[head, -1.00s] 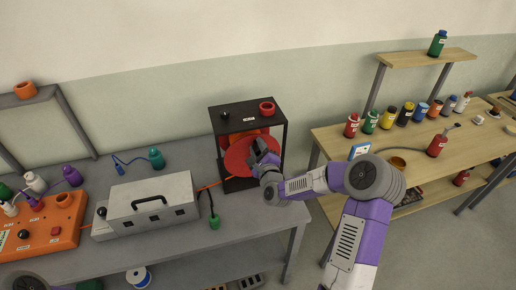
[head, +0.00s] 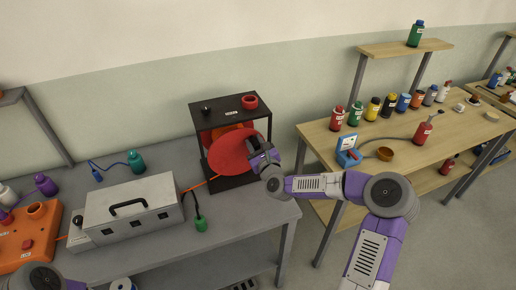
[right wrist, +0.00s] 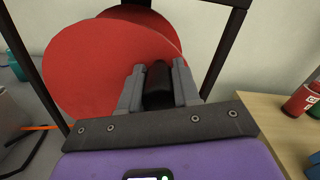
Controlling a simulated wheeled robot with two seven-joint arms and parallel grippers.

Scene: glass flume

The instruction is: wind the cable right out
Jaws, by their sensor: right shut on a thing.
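A red reel (head: 232,150) hangs in a black open frame (head: 240,182) at the right end of the grey bench. An orange cable (head: 199,184) runs from the reel to the left, towards the grey metal box. My right gripper (head: 262,160) is at the right side of the reel's face. In the right wrist view, my right gripper (right wrist: 158,90) is shut on a black crank handle (right wrist: 158,82) in front of the red reel (right wrist: 105,65). At the lower left of the head view, part of my left arm shows, but its gripper does not.
A grey metal box (head: 133,212) with a black handle stands left of the frame. A green plug (head: 200,224) on a black lead lies near the bench's front edge. A wooden table (head: 390,160) with several bottles stands to the right, across a gap.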

